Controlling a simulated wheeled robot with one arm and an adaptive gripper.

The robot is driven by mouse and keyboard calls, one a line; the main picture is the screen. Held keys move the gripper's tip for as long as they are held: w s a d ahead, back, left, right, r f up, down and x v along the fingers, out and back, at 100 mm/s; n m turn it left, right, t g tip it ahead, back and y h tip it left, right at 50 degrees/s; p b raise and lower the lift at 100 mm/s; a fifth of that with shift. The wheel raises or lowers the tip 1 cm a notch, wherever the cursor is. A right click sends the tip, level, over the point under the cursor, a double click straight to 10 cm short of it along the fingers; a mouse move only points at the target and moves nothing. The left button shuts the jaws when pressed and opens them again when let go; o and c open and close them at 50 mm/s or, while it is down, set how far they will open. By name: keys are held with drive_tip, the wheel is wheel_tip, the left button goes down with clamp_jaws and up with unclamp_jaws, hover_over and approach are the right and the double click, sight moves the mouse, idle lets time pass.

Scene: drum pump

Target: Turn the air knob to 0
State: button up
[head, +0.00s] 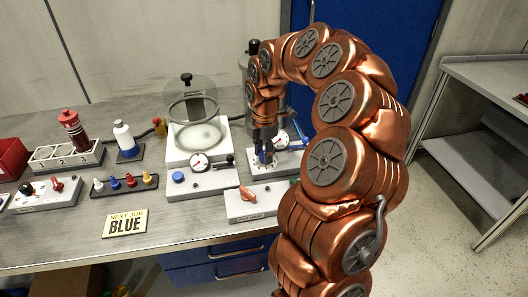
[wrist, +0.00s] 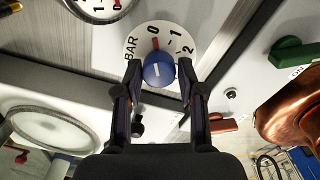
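The air knob (wrist: 158,72) is a blue round knob on a white dial (wrist: 143,36) marked BAR, 0, 1 and 2 in the wrist view. A short white line on the knob points up, roughly toward the red mark below the 0. My gripper (wrist: 158,73) has one finger on each side of the knob. Narrow gaps seem to show between fingertips and knob, so it looks open around it; contact is hard to judge. In the head view my gripper (head: 264,150) points down over the grey panel beside a gauge (head: 281,136), and largely hides the knob.
A glass bell jar (head: 192,105) stands left of my gripper. A panel with another blue knob (head: 178,177) and a box with an orange-red handle (head: 247,193) sit in front. A green knob (wrist: 290,55) is at right in the wrist view. A "NEXT JOB BLUE" card (head: 125,222) lies front left.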

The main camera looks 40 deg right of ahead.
drive_tip(key=o, duration=0.3)
drive_tip(key=shift+r, duration=0.15)
wheel_tip(320, 180, up, 12)
drive_tip(key=shift+s+f, duration=0.1)
drive_tip(key=shift+s, duration=0.05)
idle(0.5)
idle(0.4)
